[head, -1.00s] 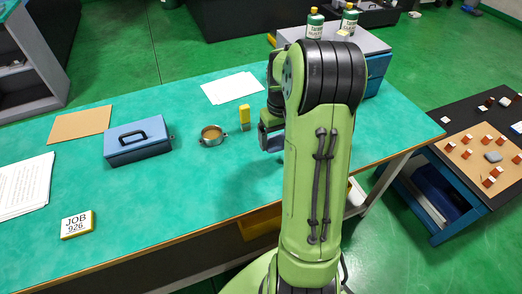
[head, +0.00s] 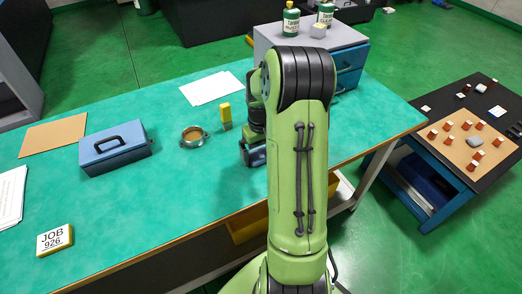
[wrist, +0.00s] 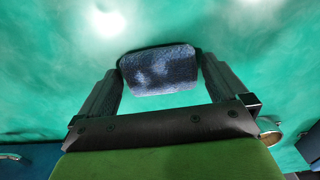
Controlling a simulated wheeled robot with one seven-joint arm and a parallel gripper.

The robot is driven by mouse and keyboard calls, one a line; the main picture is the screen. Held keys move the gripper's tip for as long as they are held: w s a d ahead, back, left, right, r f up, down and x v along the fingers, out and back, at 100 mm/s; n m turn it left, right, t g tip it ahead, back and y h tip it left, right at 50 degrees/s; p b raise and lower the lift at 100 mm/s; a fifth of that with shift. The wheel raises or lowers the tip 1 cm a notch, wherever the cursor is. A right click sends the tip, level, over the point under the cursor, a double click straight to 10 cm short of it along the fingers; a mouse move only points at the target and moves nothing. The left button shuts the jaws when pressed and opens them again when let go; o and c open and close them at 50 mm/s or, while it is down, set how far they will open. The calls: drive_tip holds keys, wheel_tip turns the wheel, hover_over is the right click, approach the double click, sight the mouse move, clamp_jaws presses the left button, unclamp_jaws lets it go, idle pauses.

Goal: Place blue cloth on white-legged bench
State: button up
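The blue cloth (wrist: 160,70) is a dark blue, folded-looking bundle between the fingertips of my gripper (wrist: 160,78), touching both fingers. In the head view my gripper (head: 253,153) points down over the green top of the white-legged bench (head: 160,210), close to its surface. Only a small bluish patch shows at the fingertips there, and my arm hides part of the area. I cannot tell whether the cloth touches the bench top. A white leg (head: 372,188) shows at the bench's right end.
On the bench, a yellow-topped item (head: 225,112) and a round metal dish (head: 193,137) stand left of my gripper. Further left is a blue cash box (head: 115,155). White paper (head: 211,88) and a drawer cabinet (head: 345,52) are behind. A low table (head: 430,165) stands right.

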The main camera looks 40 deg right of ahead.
sight(261, 153)
wheel_tip(261, 153, up, 12)
drive_tip(key=p, duration=0.4)
drive_tip(key=s+a+r+n+t+h, duration=0.15)
drive_tip(key=s+a+r, duration=0.25)
drive_tip(key=a+r, duration=0.7)
drive_tip(key=s+a+n+t+y, duration=0.1)
drive_tip(key=s+a+t, duration=0.3)
drive_tip(key=s+a, duration=0.7)
drive_tip(key=shift+s+a+f+n, duration=0.2)
drive_tip(key=shift+s+a+n, duration=0.15)
drive_tip(key=shift+a, duration=0.2)
drive_tip(key=shift+y, duration=0.25)
wheel_tip(261, 153, up, 9)
drive_tip(key=p, duration=0.8)
drive_tip(key=shift+f+p, duration=0.15)
drive_tip(key=shift+p, duration=0.2)
